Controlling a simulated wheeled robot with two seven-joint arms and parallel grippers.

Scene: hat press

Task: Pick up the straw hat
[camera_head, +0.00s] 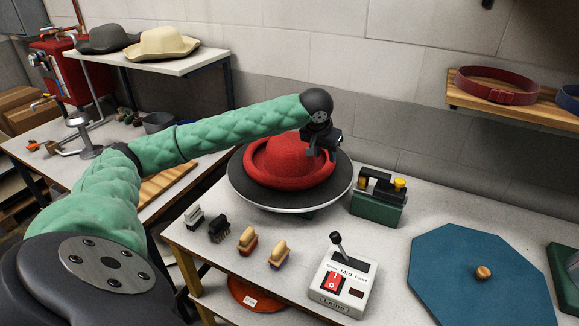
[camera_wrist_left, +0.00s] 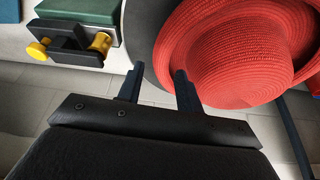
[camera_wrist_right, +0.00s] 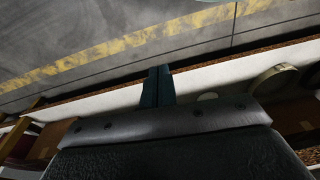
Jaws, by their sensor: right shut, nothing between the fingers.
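The red woven straw hat (camera_head: 284,156) sits on a dark round plate (camera_head: 240,188) on the light workbench; it fills the upper right of the left wrist view (camera_wrist_left: 232,58). My left gripper (camera_head: 322,150) reaches over from the left to the hat's right side. In the left wrist view the left gripper (camera_wrist_left: 159,70) is open, its fingers apart at the brim's edge. One finger overlaps the brim in the picture; I cannot tell whether it touches. My right gripper (camera_wrist_right: 157,70) is shut and empty, seen only in its own wrist view.
A green box with yellow knobs (camera_head: 378,198) stands right of the plate. Several brushes (camera_head: 248,241), a control box (camera_head: 345,280) and a blue octagonal board (camera_head: 450,270) are in front. A cream hat (camera_head: 162,43) and a grey hat (camera_head: 108,39) lie on a back table.

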